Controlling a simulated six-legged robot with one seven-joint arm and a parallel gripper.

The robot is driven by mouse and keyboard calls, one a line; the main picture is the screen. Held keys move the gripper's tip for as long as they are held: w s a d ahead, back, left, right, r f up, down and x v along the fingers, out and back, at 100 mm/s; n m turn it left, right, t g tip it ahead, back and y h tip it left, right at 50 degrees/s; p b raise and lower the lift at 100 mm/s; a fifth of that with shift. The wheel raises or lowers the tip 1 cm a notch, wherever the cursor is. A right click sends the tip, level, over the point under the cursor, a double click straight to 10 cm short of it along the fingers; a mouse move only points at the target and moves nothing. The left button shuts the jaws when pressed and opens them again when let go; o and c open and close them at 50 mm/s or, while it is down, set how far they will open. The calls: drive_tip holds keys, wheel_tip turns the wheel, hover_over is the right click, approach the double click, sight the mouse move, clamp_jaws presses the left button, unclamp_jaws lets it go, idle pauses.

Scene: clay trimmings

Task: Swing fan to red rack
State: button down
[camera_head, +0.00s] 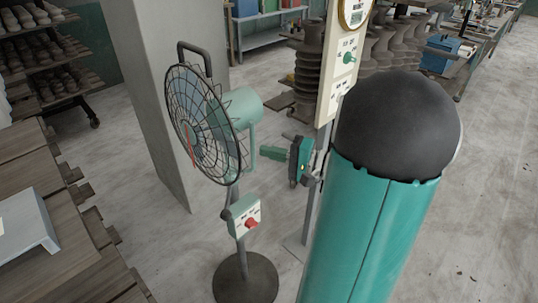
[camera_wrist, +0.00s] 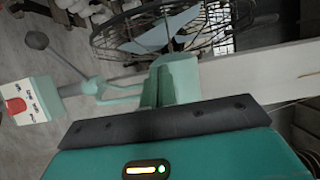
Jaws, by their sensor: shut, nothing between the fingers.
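The fan (camera_head: 205,125) stands on a round dark base, with a black wire cage facing left and a pale green motor housing (camera_head: 241,108). A dark carry handle rises above its cage. A control box (camera_head: 244,216) with a red knob sits on its pole. My gripper (camera_head: 265,152) is shut and empty, to the right of the fan and apart from its housing, pointing left. No plainly red rack shows in either view.
A grey pillar (camera_head: 160,90) stands behind the fan. A board with a dial and green switch (camera_head: 346,58) stands behind my arm. A slatted wooden table (camera_head: 75,225) is at left, and dark shelves (camera_head: 45,55) with wares are at upper left. Bare floor surrounds the fan base.

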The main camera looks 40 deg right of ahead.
drive_tip(key=v, duration=1.1)
drive_tip(key=w+a+f+n+g, duration=0.1)
drive_tip(key=a+n+g, duration=0.5)
drive_tip(key=a+g, duration=1.05)
drive_tip(key=s+a+r+n+t+h, duration=0.1)
drive_tip(key=a+n+t+h, duration=0.2)
drive_tip(key=a+h, duration=0.1)
drive_tip(key=s+a+r+n+t+h, duration=0.1)
drive_tip(key=a+r+n+t+h, duration=0.1)
drive_tip(key=a, duration=0.5)
drive_tip(key=n+t+h, duration=0.1)
drive_tip(key=h, duration=0.1)
drive_tip(key=shift+a+r+h, duration=0.3)
drive_tip(key=shift+r+h, duration=0.05)
drive_tip(key=shift+h, duration=0.05)
